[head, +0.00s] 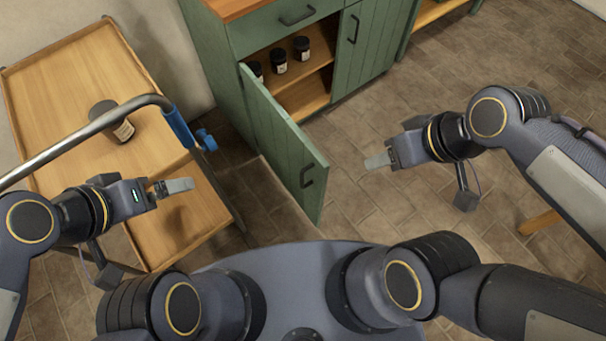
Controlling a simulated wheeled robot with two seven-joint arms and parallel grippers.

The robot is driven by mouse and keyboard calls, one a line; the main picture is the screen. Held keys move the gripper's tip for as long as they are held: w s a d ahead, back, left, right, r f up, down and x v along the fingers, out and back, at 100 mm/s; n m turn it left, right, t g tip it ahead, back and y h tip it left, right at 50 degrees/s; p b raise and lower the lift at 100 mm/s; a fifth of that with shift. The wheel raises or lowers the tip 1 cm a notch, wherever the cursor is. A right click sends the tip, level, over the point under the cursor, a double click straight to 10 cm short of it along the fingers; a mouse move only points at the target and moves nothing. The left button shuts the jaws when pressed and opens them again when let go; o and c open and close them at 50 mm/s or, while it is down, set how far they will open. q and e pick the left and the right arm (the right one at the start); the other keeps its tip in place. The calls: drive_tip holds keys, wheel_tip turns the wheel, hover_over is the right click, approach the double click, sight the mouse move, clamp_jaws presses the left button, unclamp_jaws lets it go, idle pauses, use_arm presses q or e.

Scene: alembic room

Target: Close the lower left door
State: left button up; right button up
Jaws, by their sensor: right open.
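The lower left door (272,140) of the green cabinet (225,60) stands wide open, swung out toward me from its left side. My left gripper (174,187) is left of the door, over the wooden cart (80,75), and apart from the door. Its fingers overlap in this view, so I cannot tell how wide they are.
Several dark jars (301,48) stand on the shelf inside the cabinet. The lower right door (365,40) is shut. Another jar (112,121) is on the cart, near its metal handle rail (85,130). Tiled floor (380,210) is clear right of the open door.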

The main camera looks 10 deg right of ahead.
drive_tip(key=w+a+f+n+g+h+b, duration=0.1)
drive_tip(key=w+a+f+n+b, duration=0.1)
drive_tip(key=f, duration=0.3)
drive_tip(key=w+a+f+n+g+h+b, duration=0.1)
drive_tip(key=w+a+f+n+h+b, duration=0.1)
drive_tip(key=f+n+b, duration=0.3)
drive_tip(key=w+a+f+n+g+h+b, duration=0.1)
drive_tip(key=a+f+n+b, duration=0.2)
drive_tip(key=f, duration=0.2)
drive_tip(key=shift+w+a+f+n+g+h, duration=0.25)
drive_tip(key=shift+w+f+n+g+h, duration=0.05)
drive_tip(key=shift+w+g, duration=0.1)
drive_tip(key=c, duration=1)
drive_tip(key=a+f+n+h+b, duration=0.1)
drive_tip(key=f, duration=0.1)
drive_tip(key=w+a+f+n+h+b, duration=0.1)
drive_tip(key=a+f+n+b, duration=0.1)
drive_tip(key=w+a+f+n+t+h+b, duration=0.1)
drive_tip(key=a+f+n+b, duration=0.1)
drive_tip(key=shift+a+f, duration=0.2)
drive_tip(key=shift+f, duration=0.2)
clamp_jaws()
drive_tip(key=a+f+n+t+h+b, duration=0.3)
drive_tip(key=a+f+n+h+b, duration=0.15)
drive_tip(key=a+f+n, duration=0.2)
drive_tip(key=b, duration=0.6)
approach(321, 181)
drive_tip(key=shift+m, duration=0.45)
drive_tip(key=shift+x, duration=3.15)
